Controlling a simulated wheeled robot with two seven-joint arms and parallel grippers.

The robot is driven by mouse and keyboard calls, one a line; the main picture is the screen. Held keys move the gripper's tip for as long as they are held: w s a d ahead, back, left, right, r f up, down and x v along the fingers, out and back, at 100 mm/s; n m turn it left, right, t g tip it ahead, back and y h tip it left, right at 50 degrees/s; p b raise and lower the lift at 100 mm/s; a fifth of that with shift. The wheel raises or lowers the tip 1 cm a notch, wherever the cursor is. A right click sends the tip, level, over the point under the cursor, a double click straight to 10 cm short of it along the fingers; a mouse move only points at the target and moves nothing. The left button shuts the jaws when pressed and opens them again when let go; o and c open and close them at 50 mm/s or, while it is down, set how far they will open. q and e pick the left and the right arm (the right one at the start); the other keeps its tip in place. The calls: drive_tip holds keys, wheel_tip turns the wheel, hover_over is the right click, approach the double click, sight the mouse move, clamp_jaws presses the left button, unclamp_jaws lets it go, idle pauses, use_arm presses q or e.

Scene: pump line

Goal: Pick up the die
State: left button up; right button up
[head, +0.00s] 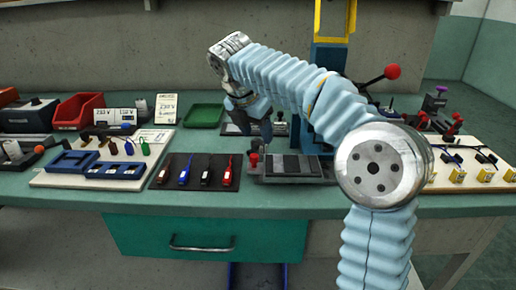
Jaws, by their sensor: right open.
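I cannot make out the die for certain. A grey metal fixture with dark blocks (290,166) sits on the bench near the foot of a blue and yellow press (328,56). My right gripper (254,136) is open and empty, fingers pointing down, above the bench just left of and behind this fixture. A dark plate with small metal parts (279,122) lies behind the gripper and is partly hidden by it. My right arm covers part of the press. My left gripper is out of view.
A dark mat (198,184) with several coloured tools lies left of the fixture. The press lever's red ball (392,72) sticks out right. Bare bench shows along the front edge.

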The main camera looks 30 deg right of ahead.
sight(259, 142)
drive_tip(key=x, duration=0.5)
drive_tip(key=shift+a+f+b, duration=0.1)
drive_tip(key=shift+a+b, duration=0.05)
drive_tip(key=shift+b, duration=0.2)
clamp_jaws()
